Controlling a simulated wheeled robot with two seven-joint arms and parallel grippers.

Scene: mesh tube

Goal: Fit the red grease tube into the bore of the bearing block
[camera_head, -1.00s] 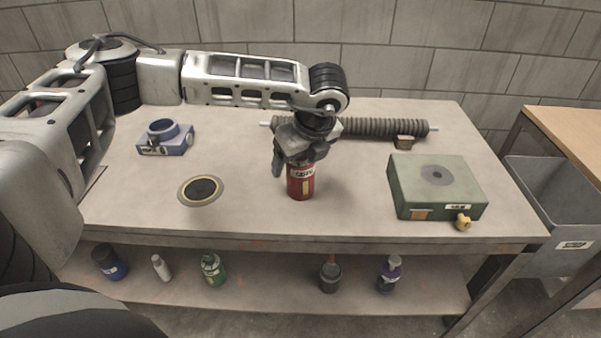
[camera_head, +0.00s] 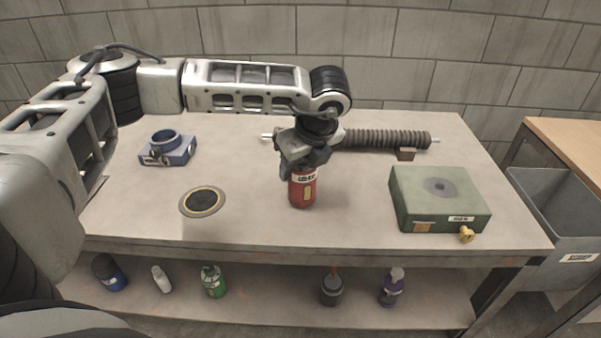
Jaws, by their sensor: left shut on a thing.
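The tube's base appears to be at the bench top; I cannot tell if there is a small gap. The blue block with a raised round collar (camera_head: 167,150), which looks like the bearing block, sits at the back left, well apart from the tube. My right gripper is not in view.
A round black disc with a tan rim (camera_head: 202,201) lies left of the tube. A ribbed dark roller (camera_head: 385,139) lies behind. A green box (camera_head: 440,198) with a yellow knob is at right. Several bottles stand on the lower shelf (camera_head: 250,300). A grey bin (camera_head: 560,215) is far right.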

